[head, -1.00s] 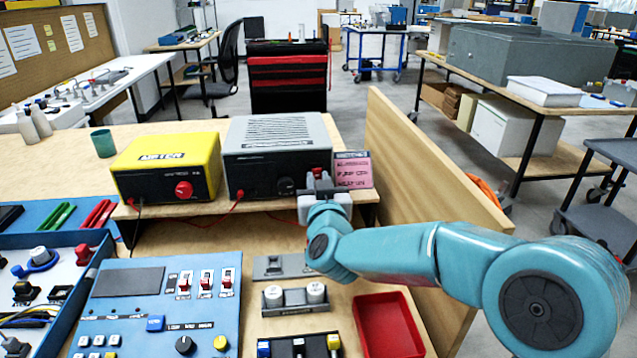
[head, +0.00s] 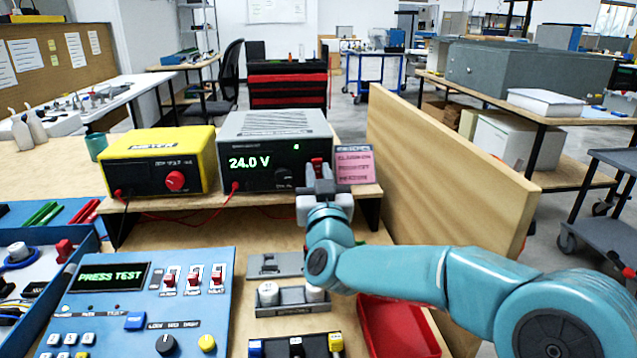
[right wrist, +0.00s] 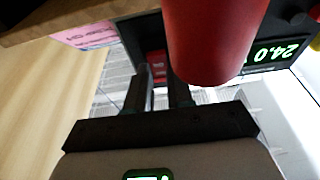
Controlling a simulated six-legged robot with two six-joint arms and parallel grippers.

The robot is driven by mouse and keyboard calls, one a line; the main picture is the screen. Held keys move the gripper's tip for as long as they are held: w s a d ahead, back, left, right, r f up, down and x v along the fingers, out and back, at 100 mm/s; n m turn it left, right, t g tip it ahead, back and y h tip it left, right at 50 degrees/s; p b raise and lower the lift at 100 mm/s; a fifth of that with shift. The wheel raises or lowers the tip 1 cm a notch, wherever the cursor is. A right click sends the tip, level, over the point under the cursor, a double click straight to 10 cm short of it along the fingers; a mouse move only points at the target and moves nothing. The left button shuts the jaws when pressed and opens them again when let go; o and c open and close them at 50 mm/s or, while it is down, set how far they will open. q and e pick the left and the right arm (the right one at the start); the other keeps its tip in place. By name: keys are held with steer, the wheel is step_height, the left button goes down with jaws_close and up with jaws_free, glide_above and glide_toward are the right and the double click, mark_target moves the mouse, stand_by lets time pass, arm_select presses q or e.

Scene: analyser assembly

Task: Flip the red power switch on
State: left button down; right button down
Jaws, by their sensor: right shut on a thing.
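The grey power supply (head: 274,128) stands on the shelf, and its display is lit with "24.0 V". The red power switch (head: 317,161) is at the right of its dark front. My right gripper (head: 319,174) is right at the switch and shut on it, hiding its lower part. In the right wrist view, the two dark fingers (right wrist: 161,82) reach up to the red switch (right wrist: 157,62), and the lit display is upside down at the right. My left gripper is not in view.
The yellow meter box (head: 160,143) stands left of the supply. A pink note (head: 354,165) is right of the gripper, near the wooden side panel (head: 440,165). The blue control panel (head: 140,300) shows "PRESS TEST". A red tray (head: 398,328) lies below my arm.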

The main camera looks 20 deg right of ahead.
steer(key=shift+r, duration=0.1)
steer(key=c, duration=1)
jaws_free()
step_height(320, 180, up, 20)
steer(key=p, duration=0.8)
